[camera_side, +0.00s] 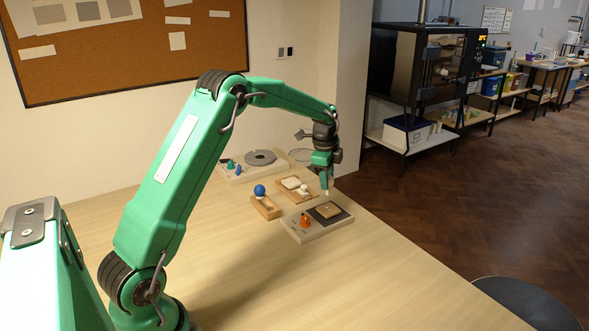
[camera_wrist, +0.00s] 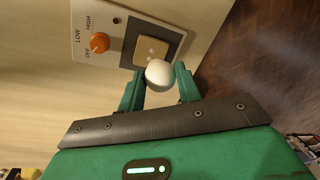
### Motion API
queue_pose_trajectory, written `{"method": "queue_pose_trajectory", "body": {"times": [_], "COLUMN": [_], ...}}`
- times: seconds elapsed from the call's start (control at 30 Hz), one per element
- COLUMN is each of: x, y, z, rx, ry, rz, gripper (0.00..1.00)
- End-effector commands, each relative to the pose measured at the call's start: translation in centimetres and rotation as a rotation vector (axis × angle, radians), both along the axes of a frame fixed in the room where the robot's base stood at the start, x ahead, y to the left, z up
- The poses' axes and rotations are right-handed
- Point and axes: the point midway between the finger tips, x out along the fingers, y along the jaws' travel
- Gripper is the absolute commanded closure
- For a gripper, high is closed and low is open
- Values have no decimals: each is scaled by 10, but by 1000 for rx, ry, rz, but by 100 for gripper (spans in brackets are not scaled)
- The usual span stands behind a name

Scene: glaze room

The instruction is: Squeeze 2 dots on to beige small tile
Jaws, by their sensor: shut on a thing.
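The small beige tile (camera_side: 329,210) lies flat on the dark plate (camera_side: 341,218) of a pale box with an orange knob. In the wrist view the tile (camera_wrist: 144,46) is partly hidden behind a white rounded bulb (camera_wrist: 158,74). A faint pale spot seems to show on the tile; I cannot tell how many. My gripper (camera_wrist: 160,84) is shut on the white bulb. In the side view my gripper (camera_side: 325,180) points down above the tile, with a small pale tip below it. That tip appears apart from the tile.
The orange knob (camera_wrist: 99,42) sits by OFF, LOW and HIGH marks. A wooden holder with a blue ball (camera_side: 259,190) and a wooden tray with white pieces (camera_side: 292,183) stand close behind. A board with a grey disc (camera_side: 260,157) is farther back. The table's front is clear.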

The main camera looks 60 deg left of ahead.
Motion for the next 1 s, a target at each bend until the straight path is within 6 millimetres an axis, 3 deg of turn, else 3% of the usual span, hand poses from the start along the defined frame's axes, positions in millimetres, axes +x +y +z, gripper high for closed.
{"method": "queue_pose_trajectory", "body": {"times": [0.4,1.0], "x": [0,0], "y": [0,1], "z": [24,24], "rx": [1,1], "ry": [-2,-1], "rz": [0,-1], "gripper": [73,73]}}
